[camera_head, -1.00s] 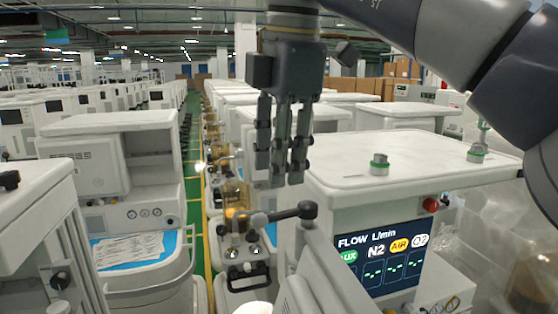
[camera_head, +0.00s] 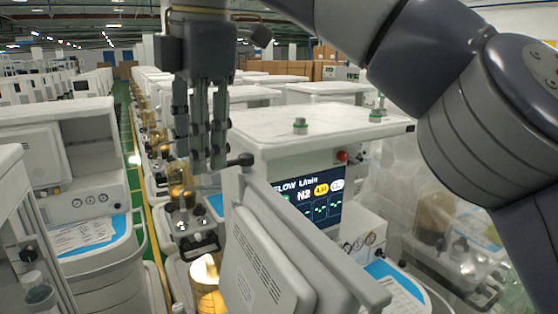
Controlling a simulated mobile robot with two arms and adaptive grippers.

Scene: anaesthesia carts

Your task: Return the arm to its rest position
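My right arm (camera_head: 440,70) reaches in from the right across the top of the head view. My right gripper (camera_head: 205,160) hangs from it at the upper left of centre, dark grey, with jointed fingers pointing straight down. The fingers are extended and parallel with gaps between them, and nothing is held. They hang in front of the row of carts, left of the cart with the flow display (camera_head: 312,195). I cannot tell how far the fingertips are from the parts behind them. My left gripper is out of view.
White anaesthesia carts stand close on both sides. A tilted grey panel (camera_head: 262,270) rises in the foreground below the gripper. A narrow green aisle (camera_head: 128,150) runs back at the left. Boxes (camera_head: 340,71) stand behind.

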